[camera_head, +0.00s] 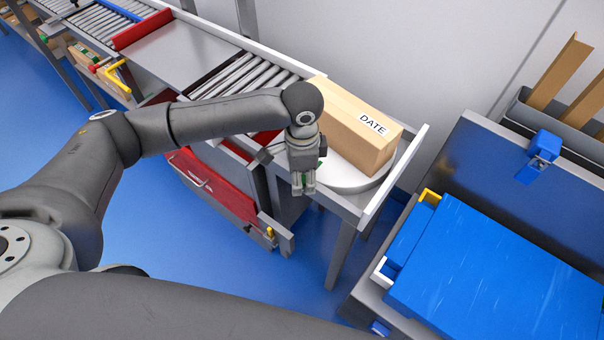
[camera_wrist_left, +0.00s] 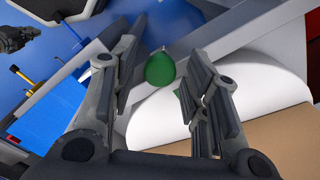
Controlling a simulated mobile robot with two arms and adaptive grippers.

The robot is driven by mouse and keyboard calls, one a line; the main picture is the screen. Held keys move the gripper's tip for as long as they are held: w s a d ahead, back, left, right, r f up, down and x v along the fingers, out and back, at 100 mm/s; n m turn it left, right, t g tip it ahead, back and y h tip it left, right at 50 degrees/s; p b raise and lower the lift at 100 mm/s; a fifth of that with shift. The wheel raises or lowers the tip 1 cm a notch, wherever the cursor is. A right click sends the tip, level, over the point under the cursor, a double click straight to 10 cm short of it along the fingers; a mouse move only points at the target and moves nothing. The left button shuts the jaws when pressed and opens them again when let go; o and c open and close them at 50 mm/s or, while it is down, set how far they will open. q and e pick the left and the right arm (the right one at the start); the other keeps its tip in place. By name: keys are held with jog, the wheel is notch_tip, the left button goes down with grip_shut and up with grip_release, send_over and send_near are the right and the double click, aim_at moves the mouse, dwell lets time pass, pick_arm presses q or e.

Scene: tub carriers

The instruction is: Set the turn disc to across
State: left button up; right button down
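The turn disc (camera_head: 352,187) is a pale round plate at the conveyor's near end. A long cardboard box marked DATE (camera_head: 360,127) lies on it, roughly in line with the conveyor. In the left wrist view the disc (camera_wrist_left: 245,72) is white and the box (camera_wrist_left: 262,140) is brown. My left gripper (camera_head: 303,190) points down at the disc's near-left edge. Its fingers (camera_wrist_left: 165,62) are apart, with a green knob (camera_wrist_left: 160,69) showing between them; I see no clear contact. A dark mechanism at the wrist view's upper left may be my right gripper (camera_wrist_left: 18,38).
The roller conveyor (camera_head: 250,80) with a red stop (camera_head: 141,30) runs back to the upper left. A pale side rail (camera_head: 396,180) borders the disc's right. A blue lid (camera_head: 495,280) and blue case (camera_head: 500,190) stand at the right. Blue floor is open below.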

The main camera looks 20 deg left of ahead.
pick_arm(q)
grip_shut()
jog(key=shift+a, duration=0.1)
